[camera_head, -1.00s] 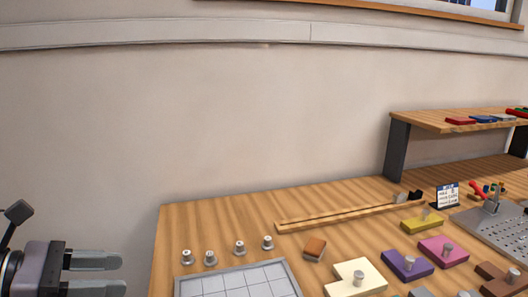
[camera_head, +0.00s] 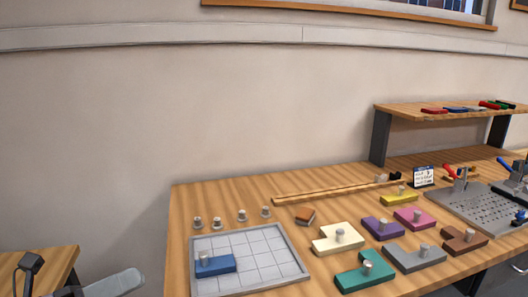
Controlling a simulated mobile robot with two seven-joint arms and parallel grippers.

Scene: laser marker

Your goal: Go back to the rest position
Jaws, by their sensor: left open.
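My left gripper (camera_head: 105,288) is at the bottom left corner of the head view, partly cut off by the frame edge. One finger shows clearly, and nothing is seen between the fingers. It is left of the workbench (camera_head: 215,188) and apart from it. My right gripper is not in view.
On the workbench are a grey grid tray (camera_head: 296,267) holding a blue block (camera_head: 214,265), several coloured knobbed blocks including a cream one (camera_head: 338,239), and a perforated metal plate (camera_head: 485,208). A raised shelf (camera_head: 400,109) stands behind. Another wooden surface (camera_head: 60,258) is at lower left.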

